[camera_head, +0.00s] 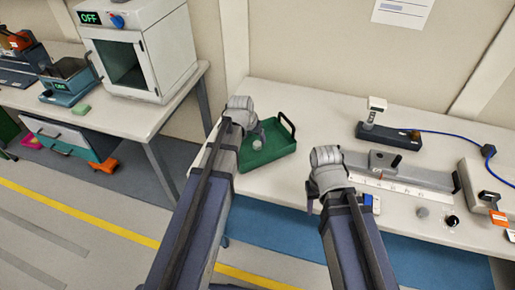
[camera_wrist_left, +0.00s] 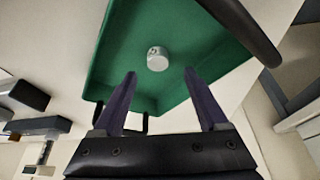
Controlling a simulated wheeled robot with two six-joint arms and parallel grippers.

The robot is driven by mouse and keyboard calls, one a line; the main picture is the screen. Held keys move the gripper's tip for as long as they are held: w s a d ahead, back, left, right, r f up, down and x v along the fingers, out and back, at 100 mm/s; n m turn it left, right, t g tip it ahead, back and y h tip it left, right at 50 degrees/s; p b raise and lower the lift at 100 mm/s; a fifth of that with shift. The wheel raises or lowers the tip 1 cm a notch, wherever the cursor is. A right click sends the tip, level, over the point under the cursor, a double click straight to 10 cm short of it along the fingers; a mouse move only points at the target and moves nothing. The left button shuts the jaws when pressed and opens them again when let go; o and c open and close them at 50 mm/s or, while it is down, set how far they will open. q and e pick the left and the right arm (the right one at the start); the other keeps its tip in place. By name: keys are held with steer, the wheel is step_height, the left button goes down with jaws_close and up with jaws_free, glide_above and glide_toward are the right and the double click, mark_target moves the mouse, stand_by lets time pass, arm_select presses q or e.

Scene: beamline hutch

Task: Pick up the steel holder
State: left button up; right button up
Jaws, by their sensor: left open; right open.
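A small light-grey metal cylinder (camera_head: 258,146), which looks like the steel holder, stands in a green tray on the right-hand bench. In the left wrist view the holder (camera_wrist_left: 157,60) shows a dark mark on its top and lies just beyond and between the fingertips. My left gripper (camera_head: 261,133) is over the tray, open and empty; its two fingers (camera_wrist_left: 159,74) are spread in the left wrist view. I cannot tell its exact height above the holder. My right gripper (camera_head: 311,194) is open near the bench's front edge, its fingers partly hidden by my wrist.
The green tray (camera_head: 280,150) has raised walls and dark handles. To its right are a grey rail fixture (camera_head: 400,172), a dark box with a blue cable (camera_head: 385,136), and another grey cylinder (camera_head: 422,211). A white cabinet (camera_head: 140,45) stands on the left bench.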

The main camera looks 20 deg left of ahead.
mark_target(257, 143)
arm_select(q)
steer(key=shift+b+x, duration=2.4)
steer(key=shift+x, duration=0.3)
steer(key=shift+d+r, duration=0.15)
steer(key=shift+c, duration=0.3)
jaws_close()
